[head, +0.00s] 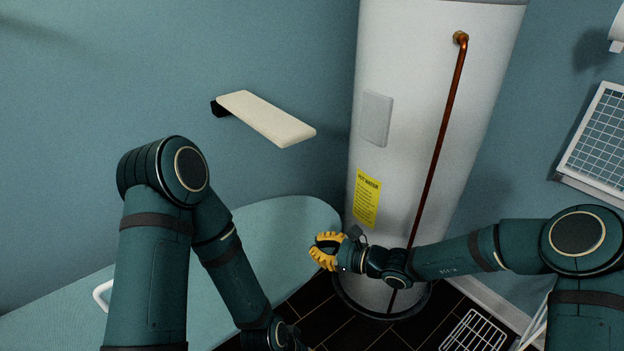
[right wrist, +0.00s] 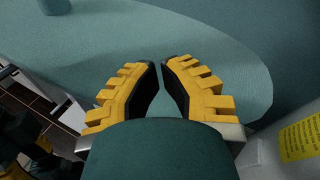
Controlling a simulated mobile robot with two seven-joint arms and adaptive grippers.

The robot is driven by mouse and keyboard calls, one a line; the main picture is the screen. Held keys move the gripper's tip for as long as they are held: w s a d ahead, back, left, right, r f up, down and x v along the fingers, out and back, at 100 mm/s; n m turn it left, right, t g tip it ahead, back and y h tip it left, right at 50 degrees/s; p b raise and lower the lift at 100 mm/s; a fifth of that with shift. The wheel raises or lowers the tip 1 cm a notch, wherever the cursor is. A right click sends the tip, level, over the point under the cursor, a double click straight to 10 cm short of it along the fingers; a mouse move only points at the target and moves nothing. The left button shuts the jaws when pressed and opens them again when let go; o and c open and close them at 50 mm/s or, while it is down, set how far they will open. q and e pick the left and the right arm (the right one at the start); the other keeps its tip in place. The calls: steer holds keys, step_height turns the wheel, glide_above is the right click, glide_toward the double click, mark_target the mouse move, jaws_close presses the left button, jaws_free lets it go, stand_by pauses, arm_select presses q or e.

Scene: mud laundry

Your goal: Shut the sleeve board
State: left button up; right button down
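The sleeve board (head: 265,117) is a narrow cream board on a black bracket (head: 220,108) at the teal wall. It sticks out from the wall, roughly level, left of the water heater. My right gripper (head: 326,251) is below and to the right of it, apart from it, near the rounded end of the large teal board. In the right wrist view its yellow fingers (right wrist: 161,68) nearly meet at the tips with nothing between them. My left gripper is mostly cut off at the bottom edge of the head view, below the sleeve board, so its fingers cannot be made out.
The large teal ironing board (head: 285,222) lies below the sleeve board. The white water heater (head: 400,130), with a copper pipe (head: 440,145), stands to its right. A wire rack (head: 475,332) is on the dark floor. The space around the sleeve board's free end looks clear.

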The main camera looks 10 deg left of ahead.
steer(key=w+d+r+m+t+y, duration=0.1)
steer(key=w+d+r+m+t, duration=0.1)
steer(key=w+r+m+t, duration=0.65)
steer(key=w+a+r+n+b, duration=0.1)
steer(key=w+a+r, duration=0.7)
steer(key=shift+w, duration=0.2)
steer(key=shift+r, duration=0.1)
